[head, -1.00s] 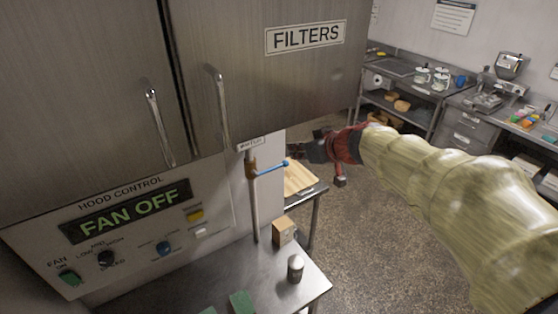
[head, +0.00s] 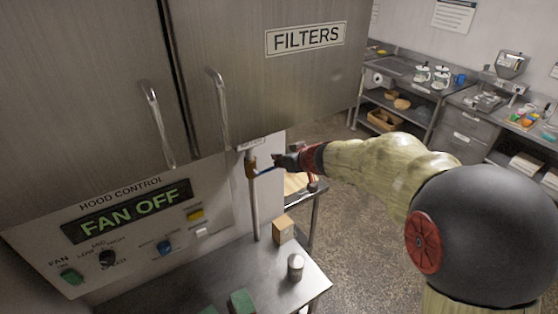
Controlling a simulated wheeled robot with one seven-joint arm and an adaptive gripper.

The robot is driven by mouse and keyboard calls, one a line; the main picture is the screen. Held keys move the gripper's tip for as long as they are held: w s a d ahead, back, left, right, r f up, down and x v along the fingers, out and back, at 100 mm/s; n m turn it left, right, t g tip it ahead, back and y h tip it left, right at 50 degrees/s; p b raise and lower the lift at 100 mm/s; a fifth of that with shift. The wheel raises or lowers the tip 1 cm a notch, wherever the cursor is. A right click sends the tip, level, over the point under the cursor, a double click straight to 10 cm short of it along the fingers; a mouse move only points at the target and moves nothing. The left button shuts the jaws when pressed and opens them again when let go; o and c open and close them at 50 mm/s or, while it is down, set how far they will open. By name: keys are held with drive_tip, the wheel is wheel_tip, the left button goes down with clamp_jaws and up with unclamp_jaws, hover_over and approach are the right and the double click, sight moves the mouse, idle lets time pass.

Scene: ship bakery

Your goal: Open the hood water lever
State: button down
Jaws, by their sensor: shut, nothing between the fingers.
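The valve (head: 251,168) sits on a vertical pipe (head: 255,211) below a small label at the cabinet's lower corner. My gripper (head: 279,161) is dark, shut and empty, right at the outer end of the lever. It hides the lever's tip, and I cannot tell whether it touches the lever.
The filter cabinet (head: 285,80) hangs above, close to my gripper. The hood control panel (head: 130,230) reads FAN OFF. A steel table (head: 265,275) below holds a wooden block (head: 283,229), a shaker (head: 295,267) and green pads (head: 241,302). Open floor (head: 350,230) lies to the right.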

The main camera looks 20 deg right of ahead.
drive_tip(key=shift+d+f, duration=0.1)
drive_tip(key=shift+f, duration=0.05)
idle(0.3)
drive_tip(key=shift+d+f+b, duration=0.1)
drive_tip(key=shift+f+b, duration=0.1)
drive_tip(key=shift+b, duration=0.45)
drive_tip(key=shift+w+d+f+m+y+b, duration=0.15)
drive_tip(key=shift+f+m+y+b, duration=0.55)
drive_tip(key=shift+b, duration=0.75)
wheel_tip(320, 180, down, 9)
drive_tip(key=a+m+y+b, duration=0.2)
drive_tip(key=m+y+b, duration=0.6)
drive_tip(key=b, duration=1.4)
drive_tip(key=shift+s+a, duration=0.2)
drive_tip(key=shift+s, duration=0.25)
drive_tip(key=shift+a+m+y+b, duration=0.15)
drive_tip(key=shift+m+y+b, duration=0.15)
drive_tip(key=shift+m+y, duration=0.1)
